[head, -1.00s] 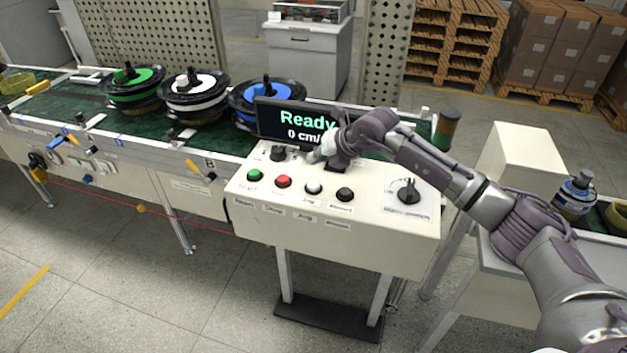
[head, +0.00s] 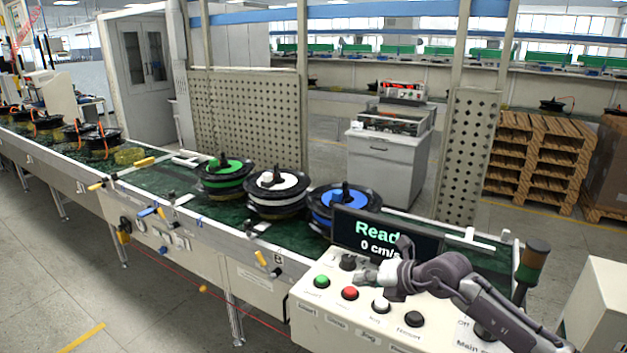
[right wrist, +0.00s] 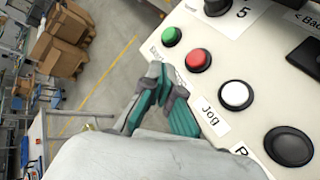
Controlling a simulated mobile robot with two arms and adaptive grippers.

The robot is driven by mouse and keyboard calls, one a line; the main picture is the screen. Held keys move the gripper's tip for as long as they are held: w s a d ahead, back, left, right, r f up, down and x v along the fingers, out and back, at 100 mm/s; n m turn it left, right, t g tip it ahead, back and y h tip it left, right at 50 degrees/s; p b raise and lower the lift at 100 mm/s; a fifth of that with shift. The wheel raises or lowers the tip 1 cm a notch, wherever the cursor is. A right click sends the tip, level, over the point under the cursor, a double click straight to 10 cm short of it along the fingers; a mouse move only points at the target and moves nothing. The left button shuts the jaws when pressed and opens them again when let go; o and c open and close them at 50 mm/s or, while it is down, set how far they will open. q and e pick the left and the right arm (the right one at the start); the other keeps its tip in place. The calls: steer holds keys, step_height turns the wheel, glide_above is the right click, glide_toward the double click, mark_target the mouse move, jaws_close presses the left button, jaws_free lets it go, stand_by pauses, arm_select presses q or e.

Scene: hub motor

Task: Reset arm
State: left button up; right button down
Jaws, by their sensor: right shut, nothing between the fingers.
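My right arm comes in from the right in the head view. Its gripper (head: 362,274) is over the upper part of the control panel (head: 335,328), by a black knob (head: 348,262) below the display (head: 386,240). In the right wrist view the gripper (right wrist: 165,72) is shut and empty, with its fingertips near the panel's edge by the green button (right wrist: 172,37) and red button (right wrist: 198,60). The white button (right wrist: 236,95) and black button (right wrist: 290,147) also show. The display reads "Read…" and "0 cm/s", partly covered by my arm. My left gripper is not in view.
Hub motors with green (head: 224,172), white (head: 277,190) and blue (head: 344,205) tops stand on the green conveyor behind the panel. A red and green signal light (head: 533,262) stands at its right. Floor is clear at the front left.

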steer(key=s+a+r+m+t+y, duration=0.7)
steer(key=s+a+r, duration=0.1)
steer(key=a, duration=0.1)
steer(key=s+d+m+t+h, duration=0.2)
steer(key=d+m+t+h, duration=0.3)
steer(key=d+m+h, duration=0.6)
steer(key=s+d+f+m+g+h, duration=0.3)
steer(key=s+f+m, duration=0.1)
steer(key=f+m, duration=0.25)
steer(key=s+d+f+m+g+h, duration=0.3)
steer(key=s+f+m, duration=0.2)
steer(key=f, duration=0.3)
steer(key=s+a+f+m+g+y, duration=0.1)
steer(key=s+f+g, duration=0.4)
steer(key=s, duration=0.6)
steer(key=s+a+f+m+g+y, duration=0.1)
steer(key=s+f+g, duration=0.45)
steer(key=s, duration=0.55)
step_height(320, 180, down, 24)
steer(key=g, duration=0.1)
steer(key=s+d+f+g, duration=0.1)
steer(key=s+d+f, duration=0.2)
steer(key=s+f, duration=1.4)
steer(key=shift+s+d+f, duration=0.15)
steer(key=shift+s+f, duration=0.05)
steer(key=shift+f, duration=0.3)
